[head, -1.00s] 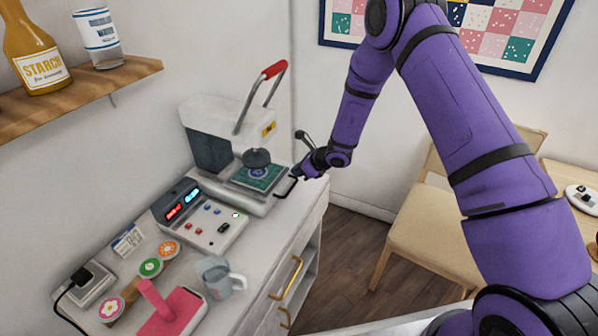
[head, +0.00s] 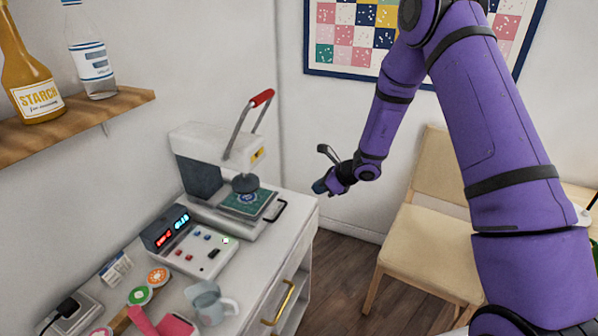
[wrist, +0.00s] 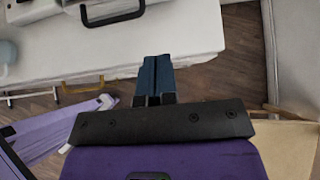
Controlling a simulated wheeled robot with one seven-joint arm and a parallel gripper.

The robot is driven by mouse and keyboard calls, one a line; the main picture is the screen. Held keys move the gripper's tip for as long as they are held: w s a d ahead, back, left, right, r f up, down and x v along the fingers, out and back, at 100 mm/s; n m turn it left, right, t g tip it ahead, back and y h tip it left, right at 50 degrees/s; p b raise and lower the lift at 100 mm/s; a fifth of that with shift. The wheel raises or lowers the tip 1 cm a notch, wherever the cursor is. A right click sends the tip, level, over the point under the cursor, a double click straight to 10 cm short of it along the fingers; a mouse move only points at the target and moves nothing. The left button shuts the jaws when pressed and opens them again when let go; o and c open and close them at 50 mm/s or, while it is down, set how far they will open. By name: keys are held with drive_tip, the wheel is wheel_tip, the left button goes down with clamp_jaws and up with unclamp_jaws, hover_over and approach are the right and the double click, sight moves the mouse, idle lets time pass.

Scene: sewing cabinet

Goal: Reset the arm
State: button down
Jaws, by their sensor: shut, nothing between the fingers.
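My purple arm reaches in from the right in the head view. My gripper (head: 322,187) hangs in the air just right of the cabinet (head: 311,222), clear of the heat press (head: 205,160). In the wrist view my gripper (wrist: 156,62) shows its two dark blue fingers together with nothing between them. The black tray handle (head: 277,210) of the press is to the left of my gripper and apart from it. The press has its red-tipped lever (head: 262,98) raised, and a green patterned piece (head: 248,201) lies on its lower plate.
A control box (head: 190,242) with lit displays, a grey pitcher (head: 210,302) and a pink tool (head: 165,324) stand on the cabinet. A beige chair (head: 425,240) stands to the right. A wooden shelf (head: 85,120) holds bottles. Open floor (head: 345,265) lies between cabinet and chair.

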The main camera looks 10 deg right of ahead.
drive_tip(key=s+a+r+n+g, duration=0.1)
drive_tip(key=s+r+n, duration=0.55)
drive_tip(key=r, duration=0.65)
drive_tip(key=s+a+r+n+g, duration=0.1)
drive_tip(key=s+r+n, duration=0.55)
drive_tip(key=r, duration=0.65)
drive_tip(key=s+d+r+n+h, duration=0.2)
drive_tip(key=s+d+r+n, duration=0.1)
drive_tip(key=s, duration=0.6)
drive_tip(key=s+d+r+n+t+h, duration=0.1)
drive_tip(key=s+d+r+n+h, duration=0.2)
drive_tip(key=s, duration=0.5)
drive_tip(key=s+d+r+n+h, duration=0.2)
drive_tip(key=s+d+r+n, duration=0.2)
drive_tip(key=s, duration=0.5)
drive_tip(key=shift+s+d+r+n+t+h, duration=0.2)
drive_tip(key=shift+s+r+n+t+h, duration=0.3)
drive_tip(key=shift+n, duration=0.6)
